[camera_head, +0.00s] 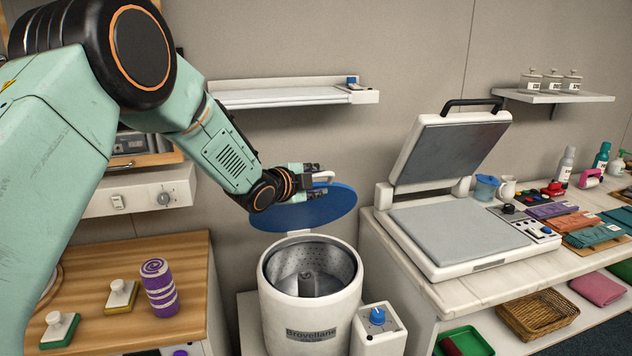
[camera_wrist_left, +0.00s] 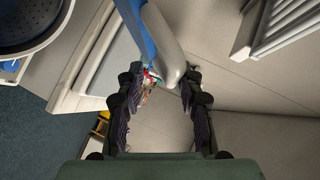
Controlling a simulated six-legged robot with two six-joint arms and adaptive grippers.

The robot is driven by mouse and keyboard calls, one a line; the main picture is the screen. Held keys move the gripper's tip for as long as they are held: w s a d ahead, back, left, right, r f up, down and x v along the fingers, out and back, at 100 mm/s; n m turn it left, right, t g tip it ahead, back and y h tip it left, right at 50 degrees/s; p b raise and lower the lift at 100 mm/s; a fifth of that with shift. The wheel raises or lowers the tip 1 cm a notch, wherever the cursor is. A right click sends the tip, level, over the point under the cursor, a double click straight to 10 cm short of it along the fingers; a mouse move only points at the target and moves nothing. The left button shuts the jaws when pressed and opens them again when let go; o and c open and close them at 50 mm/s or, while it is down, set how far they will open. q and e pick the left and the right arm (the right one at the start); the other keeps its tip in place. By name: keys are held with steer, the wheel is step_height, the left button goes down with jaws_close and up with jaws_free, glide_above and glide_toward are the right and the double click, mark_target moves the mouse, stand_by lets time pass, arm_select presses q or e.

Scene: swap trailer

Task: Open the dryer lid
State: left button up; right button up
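The dryer (camera_head: 318,327) is a white drum with a perforated metal inside, and it stands open. Its round blue lid (camera_head: 335,207) is raised above and behind the drum. A pale handle (camera_head: 325,176) is on the lid. My left gripper (camera_head: 312,180) is at the raised lid, around its handle. In the left wrist view the handle (camera_wrist_left: 171,55) reaches between the parted fingertips of my left gripper (camera_wrist_left: 160,85), with a gap on its left side. The blue lid edge (camera_wrist_left: 138,30) shows beside it. My right gripper is in neither view.
A heat press (camera_head: 455,225) with its top raised stands on the right counter. A wooden counter (camera_head: 190,262) with a purple roll (camera_head: 159,288) and stamps is at left. A small white box with a blue knob (camera_head: 377,317) stands beside the dryer. A wall shelf (camera_head: 285,95) is behind.

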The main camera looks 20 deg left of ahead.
arm_select(q)
steer(key=shift+s, duration=0.1)
steer(key=v, duration=1.1)
steer(key=shift+s+a, duration=0.15)
steer(key=shift+s, duration=0.2)
steer(key=shift+r, duration=0.1)
